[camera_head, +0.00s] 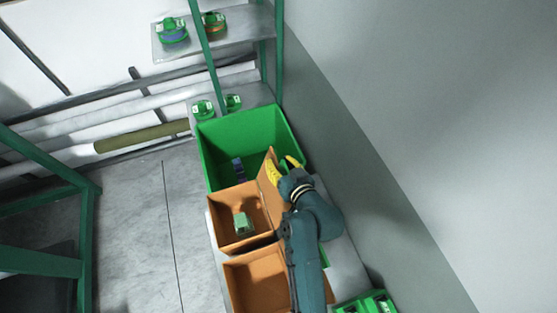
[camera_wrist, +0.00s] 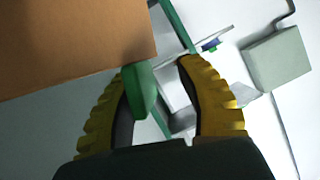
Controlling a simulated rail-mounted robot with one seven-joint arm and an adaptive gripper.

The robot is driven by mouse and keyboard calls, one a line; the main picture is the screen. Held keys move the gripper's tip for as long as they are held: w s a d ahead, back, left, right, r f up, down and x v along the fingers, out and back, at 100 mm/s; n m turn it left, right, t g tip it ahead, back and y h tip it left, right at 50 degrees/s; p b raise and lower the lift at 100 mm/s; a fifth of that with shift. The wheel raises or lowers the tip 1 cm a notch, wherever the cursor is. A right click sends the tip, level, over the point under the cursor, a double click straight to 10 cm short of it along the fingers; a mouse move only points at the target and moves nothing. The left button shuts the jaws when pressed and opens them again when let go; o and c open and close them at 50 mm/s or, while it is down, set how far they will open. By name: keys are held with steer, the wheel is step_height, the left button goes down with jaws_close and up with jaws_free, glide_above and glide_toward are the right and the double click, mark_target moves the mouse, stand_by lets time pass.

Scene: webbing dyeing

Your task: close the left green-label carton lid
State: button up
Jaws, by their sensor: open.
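An open brown carton (camera_head: 224,207) stands in the middle of the head view. A green-and-white item (camera_head: 243,223) lies inside it. Its lid (camera_head: 269,188) stands raised along the right side. My gripper (camera_head: 282,164) is open, its yellow fingers at the far upper end of that lid. In the wrist view, a brown cardboard panel (camera_wrist: 70,38) fills the upper left, close to the left finger of my gripper (camera_wrist: 163,75). No cardboard shows between the fingers; I cannot tell whether a finger touches the lid. No green label is readable on the carton.
A large green bin (camera_head: 215,150) stands directly behind the carton. A second open brown carton (camera_head: 250,284) is in front, partly hidden by my arm. Green-and-white items (camera_head: 369,304) lie at the lower right. A shelf (camera_head: 240,32) with spools and a green post (camera_head: 280,55) stand behind.

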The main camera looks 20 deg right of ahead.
steer(key=shift+w+f, duration=0.15)
steer(key=shift+w, duration=0.1)
steer(key=shift+c, duration=0.2)
jaws_close()
